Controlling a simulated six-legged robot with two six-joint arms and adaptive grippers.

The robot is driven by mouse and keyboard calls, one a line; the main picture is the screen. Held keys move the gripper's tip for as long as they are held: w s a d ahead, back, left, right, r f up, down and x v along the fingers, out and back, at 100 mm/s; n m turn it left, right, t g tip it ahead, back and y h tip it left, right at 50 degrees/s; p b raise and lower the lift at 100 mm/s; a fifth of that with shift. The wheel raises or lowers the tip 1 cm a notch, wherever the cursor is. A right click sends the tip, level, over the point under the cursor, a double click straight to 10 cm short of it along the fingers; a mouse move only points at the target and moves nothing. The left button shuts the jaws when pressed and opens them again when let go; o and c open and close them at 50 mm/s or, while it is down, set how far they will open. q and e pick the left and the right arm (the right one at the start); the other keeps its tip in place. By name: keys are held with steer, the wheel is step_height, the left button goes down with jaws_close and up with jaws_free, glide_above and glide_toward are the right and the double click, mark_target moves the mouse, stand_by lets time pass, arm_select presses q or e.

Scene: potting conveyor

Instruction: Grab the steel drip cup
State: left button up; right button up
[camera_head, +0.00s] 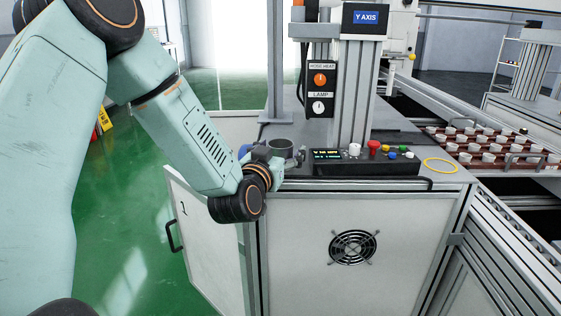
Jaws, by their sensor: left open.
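The steel drip cup (281,147) is a small dark grey, round, open-topped cup. It stands upright at the left end of the grey cabinet top, near the front edge. My left gripper (284,158) is at the cup, low on its near side, with the arm coming in from the left. The gripper is open, and its fingers partly hide the lower part of the cup. I cannot tell whether they touch it. My right gripper is not in view.
A black control box (366,162) with coloured knobs and a red button stands just right of the cup. A yellow ring (440,165) lies farther right. Behind rises a post with a heat and lamp panel (320,89). A cabinet door (205,238) hangs open below.

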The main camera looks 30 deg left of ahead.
arm_select(q)
steer(key=shift+d, duration=0.1)
steer(key=c, duration=1.3)
